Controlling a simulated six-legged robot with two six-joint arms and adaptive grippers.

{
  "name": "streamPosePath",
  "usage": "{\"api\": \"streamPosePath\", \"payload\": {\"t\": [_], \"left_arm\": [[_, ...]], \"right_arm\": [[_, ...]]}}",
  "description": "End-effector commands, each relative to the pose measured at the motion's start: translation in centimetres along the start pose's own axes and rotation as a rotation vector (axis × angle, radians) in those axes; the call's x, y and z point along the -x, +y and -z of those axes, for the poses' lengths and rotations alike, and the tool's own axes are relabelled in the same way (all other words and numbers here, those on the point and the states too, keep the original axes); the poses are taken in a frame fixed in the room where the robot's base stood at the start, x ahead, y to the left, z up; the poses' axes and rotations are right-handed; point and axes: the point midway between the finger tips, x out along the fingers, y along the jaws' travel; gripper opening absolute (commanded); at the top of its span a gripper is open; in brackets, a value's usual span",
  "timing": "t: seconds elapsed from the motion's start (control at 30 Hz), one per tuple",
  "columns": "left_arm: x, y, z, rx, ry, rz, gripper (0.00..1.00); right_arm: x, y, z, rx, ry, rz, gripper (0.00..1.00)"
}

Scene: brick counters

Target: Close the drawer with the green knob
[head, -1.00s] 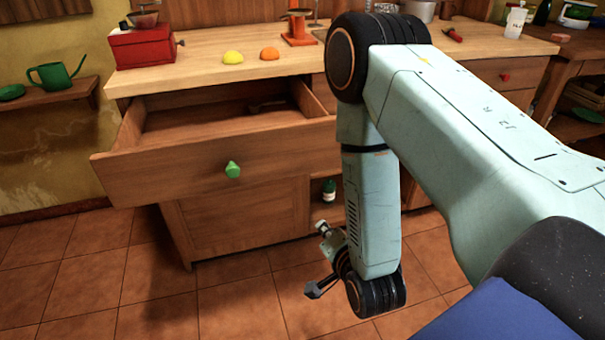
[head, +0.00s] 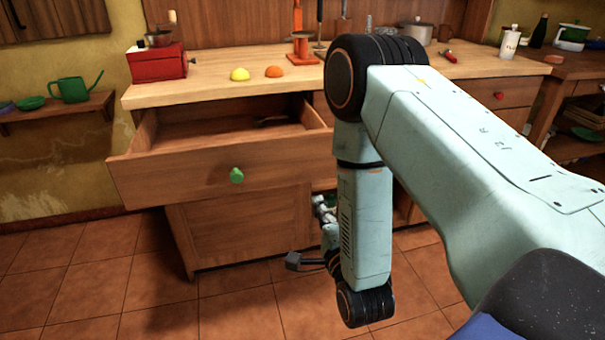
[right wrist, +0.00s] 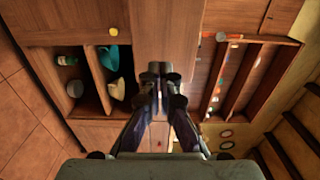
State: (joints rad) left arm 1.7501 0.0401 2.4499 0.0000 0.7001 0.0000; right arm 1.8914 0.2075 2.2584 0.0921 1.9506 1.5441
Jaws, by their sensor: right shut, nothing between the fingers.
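The drawer (head: 175,180) with the green knob (head: 236,175) stands pulled well out of the wooden counter in the head view. Its inside shows, with a small dark item (head: 272,121) towards the back. My right gripper (head: 321,206) is small and partly hidden beside my forearm, below and to the right of the knob and apart from it. In the right wrist view my right gripper (right wrist: 161,78) is shut, with its fingers together and nothing between them. I cannot make out the green knob in that view. My left gripper is not in view.
A red grinder (head: 157,64), a yellow half-round (head: 240,74) and an orange one (head: 273,72) sit on the countertop (head: 205,85). Another drawer with a red knob (head: 499,96) is at the right. The tiled floor before the cabinet is clear.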

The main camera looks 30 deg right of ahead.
Motion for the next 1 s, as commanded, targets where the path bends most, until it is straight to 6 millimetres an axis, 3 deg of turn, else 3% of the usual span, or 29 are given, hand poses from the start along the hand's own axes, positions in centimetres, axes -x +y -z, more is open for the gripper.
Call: {"api": "streamPosePath", "payload": {"t": [0.6,0.8,1.0], "left_arm": [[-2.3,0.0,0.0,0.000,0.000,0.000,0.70],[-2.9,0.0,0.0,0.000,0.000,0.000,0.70],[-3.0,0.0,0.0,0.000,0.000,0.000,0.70]], "right_arm": [[-10.4,0.2,-0.1,0.004,-0.003,0.002,0.00],[-12.5,0.1,-0.1,0.004,-0.003,0.000,0.00],[-13.1,0.1,-0.1,0.004,-0.003,-0.002,0.00]]}}
